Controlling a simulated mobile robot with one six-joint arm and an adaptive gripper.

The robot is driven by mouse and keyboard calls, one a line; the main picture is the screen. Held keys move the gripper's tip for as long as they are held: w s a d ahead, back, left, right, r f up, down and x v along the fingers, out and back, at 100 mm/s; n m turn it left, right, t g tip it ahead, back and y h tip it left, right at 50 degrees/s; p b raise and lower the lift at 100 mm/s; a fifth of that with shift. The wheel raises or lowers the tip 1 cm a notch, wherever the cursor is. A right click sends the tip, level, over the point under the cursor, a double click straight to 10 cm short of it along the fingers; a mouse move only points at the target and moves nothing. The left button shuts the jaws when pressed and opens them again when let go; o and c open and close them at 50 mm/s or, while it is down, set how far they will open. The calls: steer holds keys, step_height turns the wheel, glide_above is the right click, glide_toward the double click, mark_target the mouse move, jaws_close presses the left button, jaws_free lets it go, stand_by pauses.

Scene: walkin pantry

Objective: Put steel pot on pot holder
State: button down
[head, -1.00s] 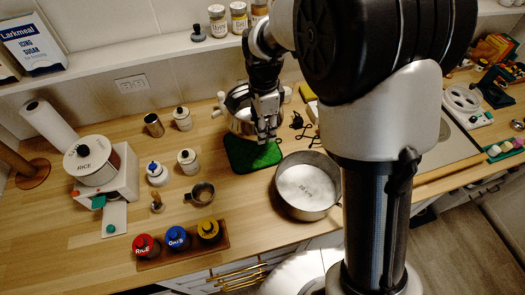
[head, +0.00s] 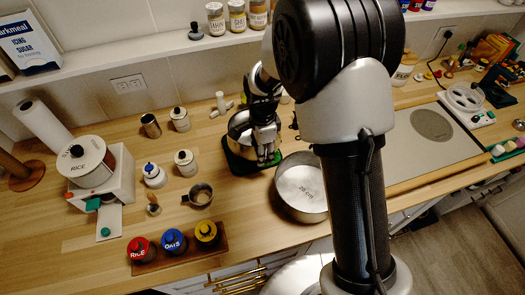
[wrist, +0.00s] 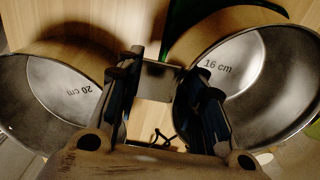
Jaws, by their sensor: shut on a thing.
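The steel pot marked 16 cm (wrist: 255,80) shows at the right of the wrist view and, partly hidden by my gripper, in the head view (head: 238,126). My gripper (head: 266,157) is shut on it at its near side; a grey metal piece, seemingly its handle, shows between the fingers (wrist: 163,90). The pot is upright over the green pot holder (head: 238,165), whose front and left edges show beneath it. I cannot tell whether the pot touches the holder. The holder's green edge also shows in the wrist view (wrist: 180,22).
A larger steel pot marked 20 cm (head: 301,208) stands close to the right and front of the holder. A small metal cup (head: 200,194), white canisters (head: 186,162) and a tray (head: 190,258) of coloured-lid jars stand to the left. Bare counter lies between.

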steer(key=c, duration=1.1)
jaws_free()
steer(key=shift+f, duration=0.15)
steer(key=shift+o, duration=0.2)
step_height(320, 180, up, 13)
steer(key=p, duration=0.2)
steer(key=s+d+r+n+t, duration=0.2)
steer(key=s+d+r+n, duration=0.45)
steer(key=s+r, duration=0.45)
steer(key=s+d+r+n+t, duration=0.1)
steer(key=s+n, duration=0.3)
steer(key=s, duration=0.2)
steer(key=s+d+r+n+t, duration=0.1)
steer(key=s+d+n, duration=0.1)
steer(key=s+n, duration=0.3)
steer(key=s, duration=0.2)
steer(key=shift+s+d+r+t, duration=0.15)
steer(key=shift+s+r+t, duration=0.15)
steer(key=shift+r, duration=0.1)
